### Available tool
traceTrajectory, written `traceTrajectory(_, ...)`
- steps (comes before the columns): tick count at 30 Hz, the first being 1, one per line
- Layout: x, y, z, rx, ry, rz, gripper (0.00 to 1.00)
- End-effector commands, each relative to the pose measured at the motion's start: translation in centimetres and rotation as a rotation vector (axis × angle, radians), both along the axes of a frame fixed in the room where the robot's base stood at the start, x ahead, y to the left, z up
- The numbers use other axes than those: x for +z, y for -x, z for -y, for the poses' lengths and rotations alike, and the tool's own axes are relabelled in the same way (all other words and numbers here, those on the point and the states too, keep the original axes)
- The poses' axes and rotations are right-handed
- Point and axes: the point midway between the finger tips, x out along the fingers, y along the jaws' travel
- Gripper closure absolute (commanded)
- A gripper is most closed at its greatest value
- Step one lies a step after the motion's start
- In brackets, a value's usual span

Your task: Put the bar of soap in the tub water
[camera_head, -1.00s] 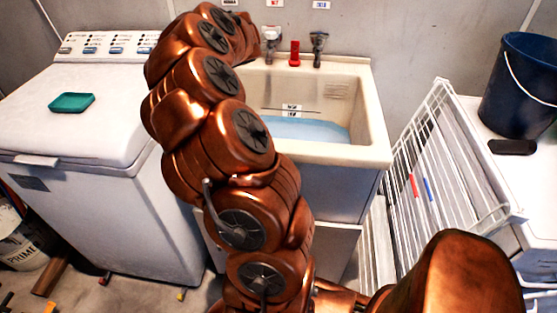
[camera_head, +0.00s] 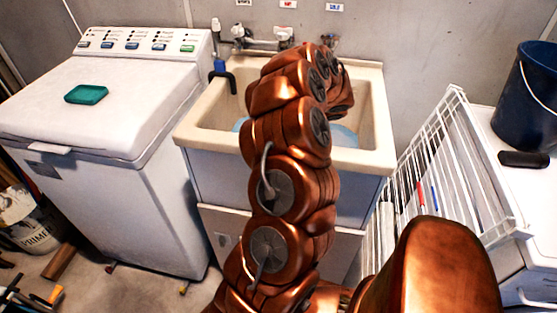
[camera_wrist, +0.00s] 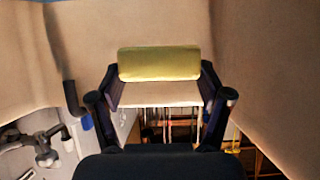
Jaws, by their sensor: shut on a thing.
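A yellow-green bar of soap (camera_wrist: 160,63) sits between the two dark fingers of my gripper (camera_wrist: 159,76) in the wrist view. The gripper is shut on it. The beige tub (camera_head: 207,143) stands in the middle of the head view, with pale blue water (camera_head: 343,135) showing on both sides of my arm. My arm reaches over the tub's front rim. My gripper and the soap are hidden behind the arm in the head view. Beige walls fill much of the wrist view, so the soap's height above the water cannot be told.
A faucet (camera_head: 262,43) stands along the tub's back edge, with a blue-and-black piece (camera_head: 222,72) at its left. A white washer (camera_head: 120,100) with a teal dish (camera_head: 86,94) stands left. A white wire rack (camera_head: 445,165) and dark blue bucket (camera_head: 527,100) are right.

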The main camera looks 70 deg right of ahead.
Motion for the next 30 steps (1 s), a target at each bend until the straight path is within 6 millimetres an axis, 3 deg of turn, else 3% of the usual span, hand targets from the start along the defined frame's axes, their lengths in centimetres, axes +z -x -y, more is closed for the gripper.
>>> traceTrajectory(2, -0.6, 1.0, -0.5, 0.006, -0.001, 0.001, 0.6)
traceTrajectory(5, -1.1, 0.8, -0.4, 0.007, 0.001, 0.001, 0.6)
traceTrajectory(15, -5.8, 0.7, -0.4, 0.007, 0.0, -0.001, 0.6)
traceTrajectory(23, -7.0, 0.7, -0.4, 0.007, 0.001, 0.0, 0.6)
traceTrajectory(30, -9.8, 0.7, -0.5, 0.008, -0.002, 0.001, 0.6)
